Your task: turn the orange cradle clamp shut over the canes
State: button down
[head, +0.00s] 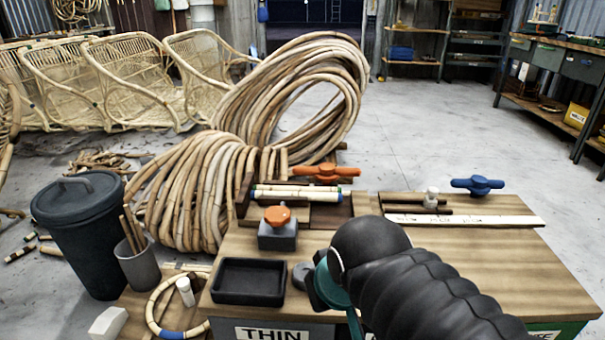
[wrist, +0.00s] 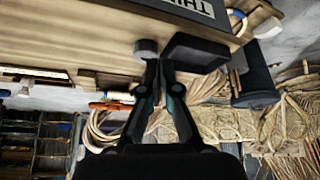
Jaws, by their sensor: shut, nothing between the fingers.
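The orange cradle clamp (head: 326,172) is a winged handle at the back of the wooden cradle (head: 340,212) on the bench. The short canes (head: 297,194), with blue and green marked ends, lie in the cradle in front of it. I cannot tell whether the clamp reaches over them. In the wrist view, which is upside down, an orange piece (wrist: 110,106) shows at the bench edge, left of my gripper. My gripper (wrist: 160,66) is shut and empty, apart from the clamp. In the head view my arm hides most of it, low over the bench front.
A grey block with an orange knob (head: 277,216), a black tray (head: 249,282) and a grey disc (head: 302,273) stand near my gripper. A blue winged handle (head: 477,185) and a white rule (head: 463,220) are right. Large cane coils (head: 320,90) rise behind. The bench's right front is clear.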

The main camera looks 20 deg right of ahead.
jog(key=w+d+r+m+p, duration=0.1)
jog(key=w+d+r, duration=0.15)
jog(key=w, duration=0.45)
jog(key=w+d+r+h+p, duration=0.1)
jog(key=w+r, duration=0.2)
jog(key=w, duration=0.4)
jog(key=w+d+r+m, duration=0.1)
jog(key=w+r, duration=0.2)
jog(key=w, duration=0.4)
jog(key=m+h+p, duration=0.1)
jog(key=m+p, duration=0.2)
send_near(307, 173)
jog(key=s+r, duration=0.1)
jog(key=s, duration=0.1)
jog(key=shift+w+a+r+g, duration=0.2)
jog(key=shift+w+a+g, duration=0.05)
jog(key=shift+a+g, duration=0.2)
jog(key=shift+f, duration=0.1)
jog(key=b+x, duration=0.1)
jog(key=x, duration=0.8)
jog(key=shift+w+f, duration=0.2)
jog(key=shift+f, duration=0.1)
jog(key=shift+w+d, duration=0.1)
jog(key=shift+w, duration=0.05)
